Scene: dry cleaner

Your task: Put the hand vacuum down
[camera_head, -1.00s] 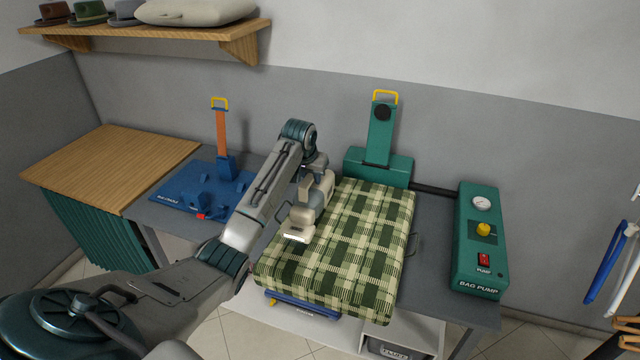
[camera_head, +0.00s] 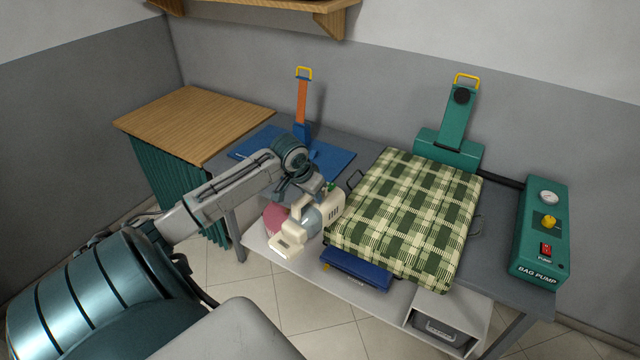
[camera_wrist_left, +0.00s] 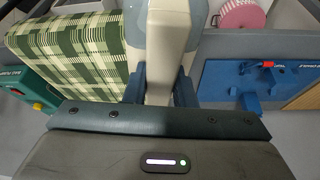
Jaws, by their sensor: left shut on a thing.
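The hand vacuum (camera_head: 296,237) is cream with a clear grey middle section. My left gripper (camera_head: 312,192) is shut on it and holds it in the air at the table's front edge, left of the plaid bag. In the left wrist view the cream handle of the hand vacuum (camera_wrist_left: 167,60) stands between the two blue fingers of my left gripper (camera_wrist_left: 160,88). A blue base plate (camera_head: 335,163) with an upright orange post lies on the table behind the arm. My right gripper is not in view.
A green plaid bag (camera_head: 405,215) lies on the grey table (camera_head: 505,295). A green bag pump (camera_head: 540,232) stands at the right. A wooden-topped cabinet (camera_head: 195,118) is at the left. A lower shelf (camera_head: 385,312) holds a blue case (camera_head: 356,270) and a pink striped item (camera_head: 274,219).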

